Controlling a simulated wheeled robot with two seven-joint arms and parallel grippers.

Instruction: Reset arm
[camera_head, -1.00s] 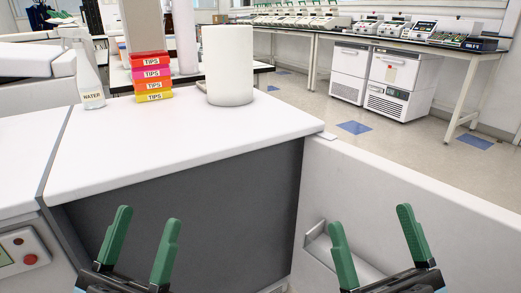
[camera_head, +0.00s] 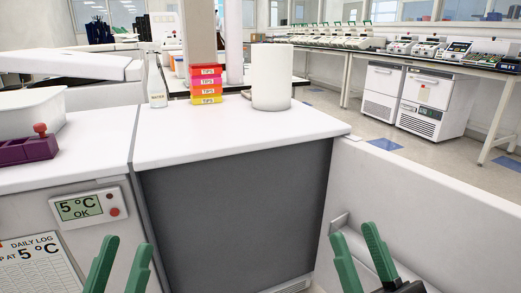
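My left gripper (camera_head: 122,252) shows at the bottom left of the head view. Its two green fingers are apart, with nothing between them, in front of the white and grey cabinet. My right gripper (camera_head: 352,236) shows at the bottom right, in front of the low pale wall. Its green fingers are also apart and hold nothing. The lower parts of both grippers are cut off by the frame's bottom edge.
A white counter (camera_head: 230,140) bears a water bottle (camera_head: 157,85), stacked tips boxes (camera_head: 206,84) and a white cylinder (camera_head: 272,80). A purple rack (camera_head: 28,150) and white tub (camera_head: 30,112) stand at left. A low wall (camera_head: 430,205) bounds the right; open floor lies beyond.

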